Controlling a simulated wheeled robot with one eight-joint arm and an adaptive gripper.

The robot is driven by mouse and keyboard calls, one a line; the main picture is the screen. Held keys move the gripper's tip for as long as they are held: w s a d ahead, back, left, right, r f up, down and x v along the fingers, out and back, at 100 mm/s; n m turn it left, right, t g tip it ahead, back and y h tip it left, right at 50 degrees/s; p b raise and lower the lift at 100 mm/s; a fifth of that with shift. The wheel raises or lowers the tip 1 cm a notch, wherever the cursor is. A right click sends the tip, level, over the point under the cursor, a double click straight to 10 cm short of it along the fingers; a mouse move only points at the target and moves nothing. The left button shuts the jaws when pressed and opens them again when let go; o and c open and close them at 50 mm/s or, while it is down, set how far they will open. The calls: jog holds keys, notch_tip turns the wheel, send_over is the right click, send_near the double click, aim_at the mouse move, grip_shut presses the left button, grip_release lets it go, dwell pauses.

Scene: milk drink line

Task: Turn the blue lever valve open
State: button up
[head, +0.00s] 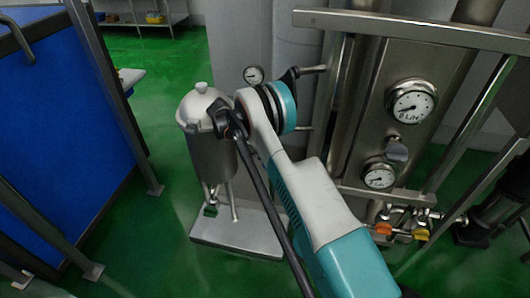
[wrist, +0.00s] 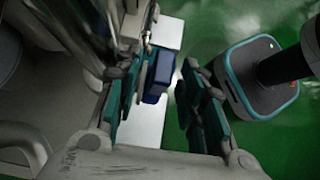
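In the wrist view, my gripper (wrist: 166,98) points down with its fingers apart. A dark blue block-like piece (wrist: 158,78), seemingly the handle of the blue lever valve, lies between the fingers, close to the left finger. Whether it touches that finger I cannot tell. A gap shows between it and the right finger. In the head view my arm's white and teal links cover the middle, and neither the blue lever nor my fingertips can be made out there.
A steel tank (head: 211,155) stands on a white base plate (head: 240,232) left of my arm. A steel panel (head: 408,65) with two gauges, pipes and orange-handled valves (head: 421,234) stands at right. A blue panel (head: 55,95) in a metal frame is at left. Green floor (head: 160,230) lies open between.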

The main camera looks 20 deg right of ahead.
notch_tip(320, 180, up, 9)
jog(key=shift+r, duration=0.2)
dwell(0.6)
jog(key=shift+r, duration=0.35)
jog(key=s+a+r+m+t+y, duration=0.25)
jog(key=s+r, duration=0.35)
jog(key=r, duration=0.4)
jog(key=s+a+r+m+t+y, duration=0.1)
jog(key=s+a+r+t, duration=0.15)
jog(key=s+r, duration=0.55)
jog(key=s+a+r+m+t+y, duration=0.1)
jog(key=s+a+m+t+y, duration=0.1)
jog(key=s, duration=0.9)
jog(key=s+a+r+m+t+y, duration=0.1)
jog(key=s+a+m+t, duration=0.4)
jog(key=s, duration=0.6)
jog(key=shift+y, duration=0.35)
jog(key=shift+c, duration=0.4)
